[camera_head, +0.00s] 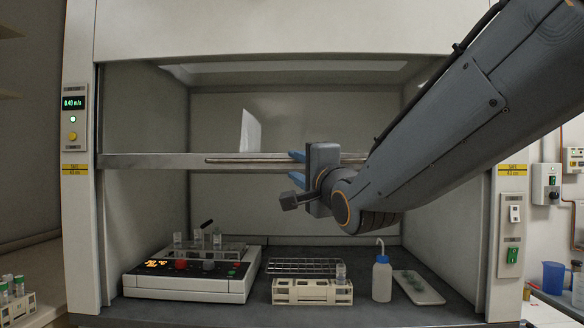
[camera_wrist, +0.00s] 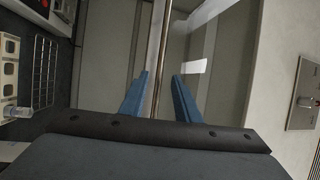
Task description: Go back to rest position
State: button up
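My gripper (camera_head: 296,168) is in front of the fume hood, level with the handle bar (camera_head: 245,161) on the sash's bottom rail (camera_head: 150,161). One blue finger is above the bar and one is below it. In the wrist view my gripper (camera_wrist: 160,85) is open, with the metal bar (camera_wrist: 163,30) running between the spread fingers and gaps on both sides. It holds nothing. The sash is partly raised, with an opening below its rail. My arm comes in from the upper right and hides part of the rail.
Inside the hood stand a heater block (camera_head: 190,288) with vials, a wire rack (camera_head: 303,266), a white tube rack (camera_head: 300,291), a wash bottle (camera_head: 382,280) and a tray (camera_head: 430,295). The right post (camera_head: 507,180) carries switches. A blue jug (camera_head: 553,277) stands outside at right.

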jog(key=shift+s+d+f, duration=0.1)
jog(key=shift+s+d, duration=0.1)
jog(key=shift+s, duration=0.25)
jog(key=s+d+f+n+g+h+p, duration=0.1)
jog(key=s+d+f+n+g+h, duration=0.25)
jog(key=f, duration=0.95)
jog(key=d+f+n+g+h, duration=0.2)
jog(key=d+f+g, duration=0.4)
jog(key=f, duration=0.8)
jog(key=s+d+f+n+g+h, duration=0.1)
jog(key=s+d+f+n+g, duration=0.2)
jog(key=s+f, duration=0.5)
jog(key=s+d+f+n+g+p, duration=0.1)
jog(key=s+d+f+n+g, duration=0.3)
jog(key=s, duration=1)
notch_tip(320, 180, down, 4)
jog(key=shift+d+r+g+h, duration=0.1)
jog(key=shift+d+g+h, duration=0.4)
jog(key=shift+g, duration=0.55)
jog(key=shift+d+n, duration=0.1)
jog(key=shift+n, duration=0.15)
jog(key=shift+c, duration=0.4)
